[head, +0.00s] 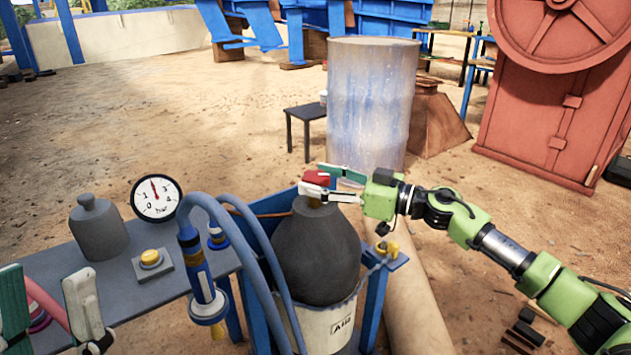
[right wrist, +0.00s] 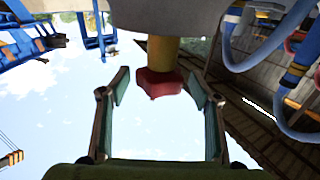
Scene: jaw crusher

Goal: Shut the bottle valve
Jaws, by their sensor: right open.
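The bottle valve has a red knob (head: 316,179) on top of the dark grey air bottle (head: 318,255). In the right wrist view the red knob (right wrist: 158,83) sits on a yellow stem (right wrist: 162,54). My right gripper (head: 326,182) is open at the knob. In the right wrist view its two fingers (right wrist: 158,90) stand on either side of the knob, with a gap showing on both sides. My left gripper (head: 48,298) is open at the lower left, by the near end of the bench, away from the valve.
A grey bench (head: 190,289) carries a pressure gauge (head: 157,198), a yellow button (head: 150,258) and a grey weight (head: 98,229). Blue hoses (head: 262,240) arch close to the bottle's left side. A blue-white drum (head: 370,105) stands behind the bottle.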

